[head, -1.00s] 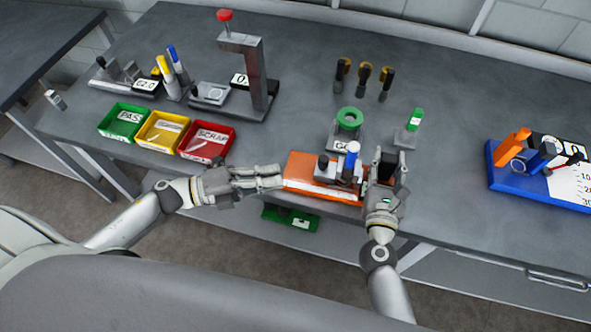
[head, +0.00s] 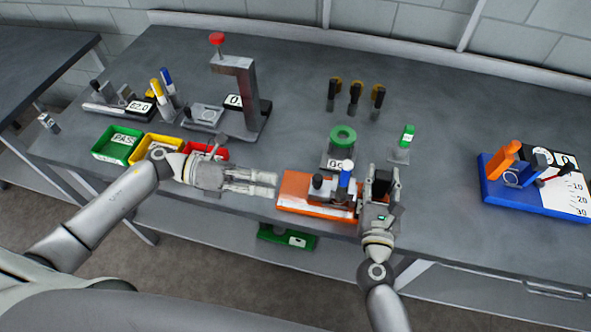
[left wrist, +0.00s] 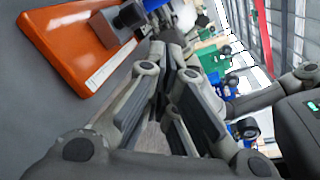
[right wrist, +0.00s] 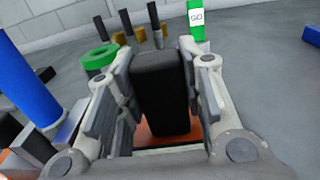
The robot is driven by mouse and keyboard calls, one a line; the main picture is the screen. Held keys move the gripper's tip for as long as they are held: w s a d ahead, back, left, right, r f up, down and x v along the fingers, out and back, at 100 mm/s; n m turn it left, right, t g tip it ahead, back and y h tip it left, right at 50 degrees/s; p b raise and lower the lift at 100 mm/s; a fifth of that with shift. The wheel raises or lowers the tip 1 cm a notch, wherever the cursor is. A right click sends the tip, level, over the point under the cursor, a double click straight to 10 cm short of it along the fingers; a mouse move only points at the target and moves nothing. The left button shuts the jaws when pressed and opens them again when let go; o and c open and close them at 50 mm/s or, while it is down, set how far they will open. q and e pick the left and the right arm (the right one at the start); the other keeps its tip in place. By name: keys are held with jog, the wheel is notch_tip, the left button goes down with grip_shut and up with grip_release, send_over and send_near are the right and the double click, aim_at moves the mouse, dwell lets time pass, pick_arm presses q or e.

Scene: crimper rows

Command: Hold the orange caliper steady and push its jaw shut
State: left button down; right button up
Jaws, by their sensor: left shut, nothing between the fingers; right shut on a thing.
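The orange caliper (head: 293,190) lies at the front edge of the bench. Its orange base carries a black knob (head: 317,182), a blue post (head: 345,180) with a white top and grey metal parts. A black block (right wrist: 160,85) stands at its right end. My right gripper (head: 382,178) is shut on this block, one finger on each side in the right wrist view. My left gripper (head: 275,184) is shut and empty, its fingertips close to the base's left end. I cannot tell whether they touch it. The base also shows in the left wrist view (left wrist: 62,38).
A green ring gauge (head: 343,135) and a green go gauge (head: 407,137) stand behind the caliper. Green (head: 107,155), yellow and red trays sit at left, the latter two partly behind my left arm. A tall grey stand (head: 245,90) is behind. A blue-based caliper (head: 494,190) lies at right.

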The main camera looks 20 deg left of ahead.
aim_at(312, 186)
pick_arm(q)
jog(key=w+a+r+m+g+y, duration=0.35)
jog(key=w+a+m+y, duration=0.35)
jog(key=m, duration=0.6)
jog(key=x, duration=0.3)
jog(key=d+x, duration=0.1)
jog(key=x, duration=0.3)
jog(key=w+r+x, duration=0.1)
jog(key=x, duration=0.2)
jog(key=shift+d+f, duration=0.15)
jog(key=shift+d, duration=0.25)
jog(key=d, duration=0.3)
jog(key=shift+s, duration=0.15)
jog(key=shift+d, duration=0.3)
